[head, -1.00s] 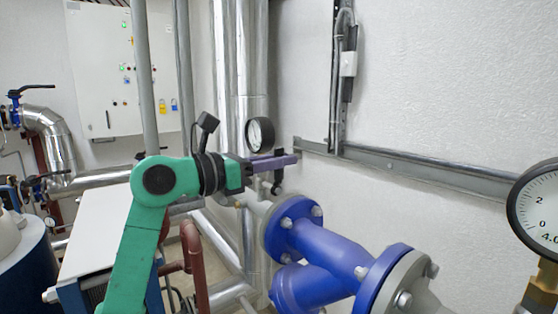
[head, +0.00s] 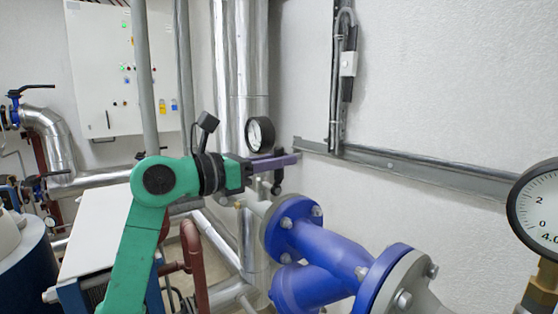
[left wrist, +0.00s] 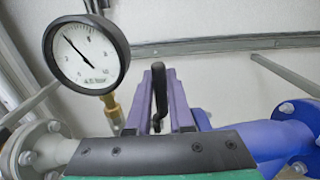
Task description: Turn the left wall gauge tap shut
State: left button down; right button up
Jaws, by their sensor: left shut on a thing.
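The left wall gauge (head: 260,134), with a white dial and black rim, stands just behind my left gripper in the head view. It shows large at the upper left in the left wrist view (left wrist: 86,55), on a brass stem (left wrist: 112,106). The gauge tap's black handle (left wrist: 159,92) stands between the purple fingers of my left gripper (left wrist: 160,80). In the head view my left gripper (head: 277,161) points right, shut on the handle, whose dark end (head: 277,184) shows below the fingers. The tap's body is mostly hidden. My right gripper is not in view.
A blue flanged fitting (head: 325,250) lies below and right of my left gripper. A second gauge (head: 540,212) is at the right edge. A grey rail (head: 400,165) crosses the wall. Silvery pipes (head: 242,60) stand behind the gauge.

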pick_arm(q)
jog(key=shift+f, duration=0.1)
jog(key=shift+s+a+f+b, duration=0.1)
jog(key=shift+f+b, duration=0.1)
jog(key=shift+b, duration=0.55)
jog(key=shift+s+a+f+t+h+b, duration=0.15)
jog(key=shift+s+a+t+h+b, duration=0.45)
jog(key=shift+b, duration=1.75)
jog(key=shift+s+a+f+t+h+b, duration=0.1)
jog(key=shift+a+t+h+b, duration=0.2)
jog(key=shift+t+h+b, duration=1.4)
jog(key=shift+s+a+f+g+h+b, duration=0.15)
jog(key=shift+s+a+g+h+b, duration=0.25)
jog(key=shift+b, duration=2.6)
jog(key=shift+w+a, duration=0.1)
jog(key=c, duration=0.8)
grip_release()
jog(key=b+v, duration=0.6)
jog(key=v, duration=0.8)
jog(key=shift+f, duration=0.3)
